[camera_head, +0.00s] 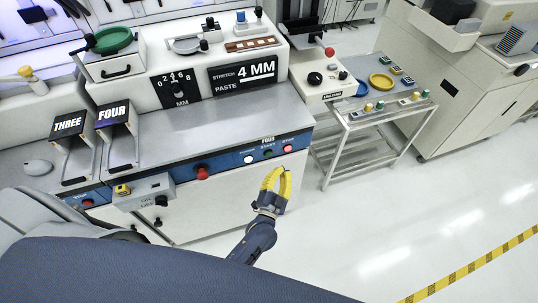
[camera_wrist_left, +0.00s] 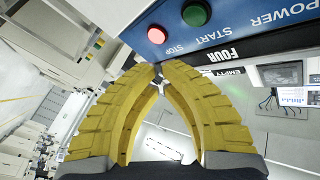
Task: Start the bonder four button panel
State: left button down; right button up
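The blue button panel (camera_head: 225,162) runs along the front edge of the grey bonder under the sign FOUR. It bears a white POWER button (camera_head: 249,159), a green START button (camera_head: 268,153) and a red STOP button (camera_head: 288,148). My left gripper (camera_head: 276,170), with yellow fingers, is just in front of and below the panel's right end. Its fingertips come together with nothing between them. In the left wrist view, the red STOP button (camera_wrist_left: 157,36) and green START button (camera_wrist_left: 195,14) lie beyond the fingertips (camera_wrist_left: 160,72), apart from them. The white button is outside that view. My right gripper is not in view.
A red knob (camera_head: 202,172) and a grey control box (camera_head: 145,190) sit left along the front. Signs THREE (camera_head: 69,124) and FOUR (camera_head: 113,112) stand on the bonders. A metal cart (camera_head: 375,125) stands right. The floor right of my gripper is clear.

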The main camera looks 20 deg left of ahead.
pick_arm(q)
jog(key=shift+w+a, duration=0.8)
jog(key=shift+w, duration=0.25)
jog(key=shift+w+a, duration=0.8)
jog(key=shift+w, duration=0.2)
jog(key=shift+w+a, duration=0.55)
jog(key=shift+w, duration=0.15)
dwell(1.2)
jog(key=shift+s+d, duration=0.55)
jog(key=shift+s, duration=0.15)
jog(key=shift+s, duration=0.1)
dwell(0.4)
jog(key=s+d, duration=0.1)
jog(key=s, duration=0.1)
jog(key=s+d, duration=0.1)
jog(key=d, duration=0.1)
jog(key=shift+s, duration=0.4)
dwell(0.7)
